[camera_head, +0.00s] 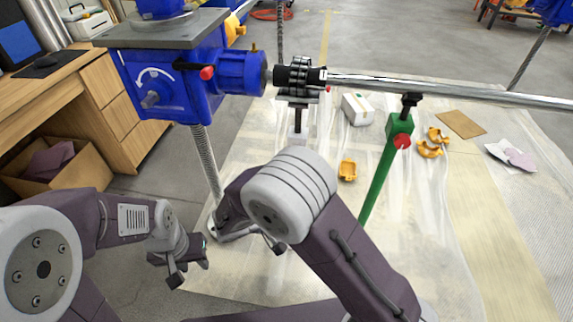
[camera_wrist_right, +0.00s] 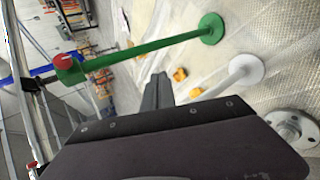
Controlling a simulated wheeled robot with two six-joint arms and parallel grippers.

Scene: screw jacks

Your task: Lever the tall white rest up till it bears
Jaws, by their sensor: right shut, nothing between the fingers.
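The tall white rest (camera_head: 298,137) stands under the horizontal steel shaft (camera_head: 430,88). Its black screw and head (camera_head: 299,93) show near the dark shaft end; I cannot tell whether the head touches it. My right arm hides its lower part in the head view. In the right wrist view its round white base (camera_wrist_right: 246,70) shows, with the post running behind my gripper. My right gripper (camera_wrist_right: 158,88) is shut and empty beside the post; it is hidden in the head view. My left gripper (camera_head: 188,268) hangs low at left, apart from the rest; its opening is unclear.
A green stand (camera_head: 382,175) with a red knob stands right of the white rest. A blue machine (camera_head: 180,80) is at left, near a wooden desk (camera_head: 105,85). A white box (camera_head: 357,108) and orange pieces (camera_head: 347,170) lie on the plastic sheet (camera_head: 440,220).

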